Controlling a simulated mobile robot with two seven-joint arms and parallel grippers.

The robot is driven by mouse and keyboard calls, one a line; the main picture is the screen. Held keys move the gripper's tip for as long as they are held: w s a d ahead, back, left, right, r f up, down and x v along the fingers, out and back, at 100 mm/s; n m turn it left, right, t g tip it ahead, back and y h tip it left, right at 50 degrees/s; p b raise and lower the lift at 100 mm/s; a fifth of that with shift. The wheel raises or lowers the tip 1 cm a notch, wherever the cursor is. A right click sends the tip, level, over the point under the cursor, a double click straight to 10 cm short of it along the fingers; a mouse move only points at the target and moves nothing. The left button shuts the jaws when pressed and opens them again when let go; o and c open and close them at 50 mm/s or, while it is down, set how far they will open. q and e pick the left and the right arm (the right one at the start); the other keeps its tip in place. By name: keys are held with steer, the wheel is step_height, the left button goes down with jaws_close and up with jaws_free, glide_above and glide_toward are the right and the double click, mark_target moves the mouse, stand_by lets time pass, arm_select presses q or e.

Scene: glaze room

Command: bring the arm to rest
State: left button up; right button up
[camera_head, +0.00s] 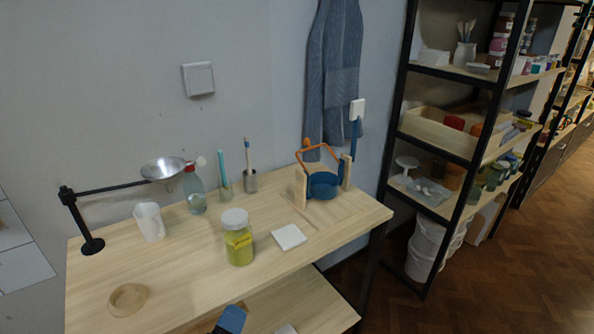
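Neither of my grippers shows clearly in the head view. A blue and black piece (231,320) is cut off by the bottom edge, and I cannot tell what it is. The wooden table (190,285) holds a jar (238,240) of yellow-green content with a pale lid, standing upright. A white square tile (289,237) lies flat to its right. A white jug (149,222) stands at the left.
Shelving (440,155) stands right.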

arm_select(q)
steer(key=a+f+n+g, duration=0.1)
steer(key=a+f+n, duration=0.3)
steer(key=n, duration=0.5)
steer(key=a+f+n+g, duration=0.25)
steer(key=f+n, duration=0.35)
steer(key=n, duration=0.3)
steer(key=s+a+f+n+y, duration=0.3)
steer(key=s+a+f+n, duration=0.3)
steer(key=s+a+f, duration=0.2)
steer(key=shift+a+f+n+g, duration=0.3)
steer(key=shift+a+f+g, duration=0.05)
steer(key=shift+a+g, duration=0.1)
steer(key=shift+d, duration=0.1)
